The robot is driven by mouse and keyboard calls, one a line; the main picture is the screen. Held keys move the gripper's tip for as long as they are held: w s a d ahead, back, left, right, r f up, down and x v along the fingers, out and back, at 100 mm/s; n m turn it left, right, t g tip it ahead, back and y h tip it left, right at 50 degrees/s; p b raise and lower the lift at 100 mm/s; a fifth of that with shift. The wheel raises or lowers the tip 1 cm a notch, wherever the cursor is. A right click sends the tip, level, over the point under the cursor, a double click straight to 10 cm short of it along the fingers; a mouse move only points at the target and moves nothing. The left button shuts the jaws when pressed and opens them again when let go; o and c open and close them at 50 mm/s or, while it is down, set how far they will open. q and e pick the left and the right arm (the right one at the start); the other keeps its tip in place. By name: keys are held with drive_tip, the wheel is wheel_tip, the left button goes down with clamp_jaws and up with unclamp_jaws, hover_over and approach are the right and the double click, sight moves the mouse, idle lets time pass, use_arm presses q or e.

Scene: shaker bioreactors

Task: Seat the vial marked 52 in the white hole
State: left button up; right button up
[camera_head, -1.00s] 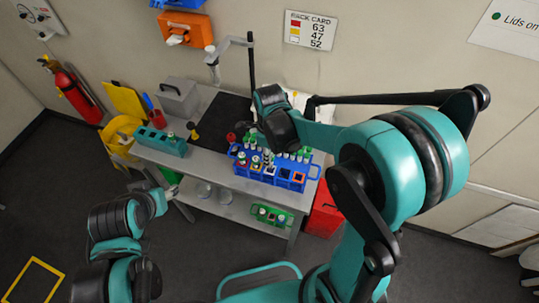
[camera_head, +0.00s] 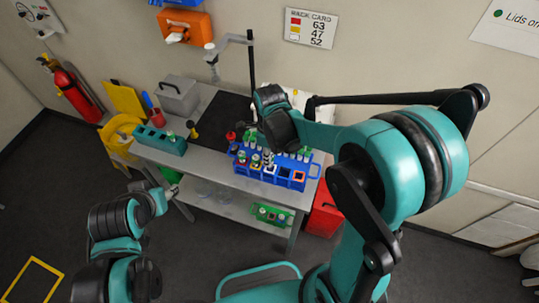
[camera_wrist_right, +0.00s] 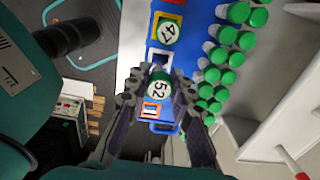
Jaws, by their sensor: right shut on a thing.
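The vial marked 52 (camera_wrist_right: 159,90) has a green and white cap and sits between the fingers of my right gripper (camera_wrist_right: 162,98), which is shut on it. In the right wrist view the white hole (camera_wrist_right: 160,58) shows just beyond the vial, on the blue rack (camera_wrist_right: 195,22). The vial's lower end is hidden under its cap. In the head view my right gripper (camera_head: 278,138) is over the blue rack (camera_head: 240,173), its fingers mostly hidden by the wrist. My left gripper (camera_head: 155,180) is at the left, away from the bench; its fingers are unclear.
A vial marked 47 (camera_wrist_right: 167,34) stands in the yellow-framed hole. Several green-capped vials (camera_wrist_right: 228,58) fill the rack's back part. An orange-framed hole (camera_wrist_right: 153,111) lies nearer. A teal rack (camera_head: 160,140) stands at the bench's left. The rack card (camera_head: 309,30) pairs white with 52.

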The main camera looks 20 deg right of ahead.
drive_tip(key=shift+f+b, duration=1.6)
drive_tip(key=shift+f, duration=0.25)
idle(1.5)
drive_tip(key=o, duration=0.9)
drive_tip(key=shift+o, duration=0.2)
drive_tip(key=shift+r, duration=0.1)
wheel_tip(320, 180, up, 12)
drive_tip(key=shift+f, duration=0.1)
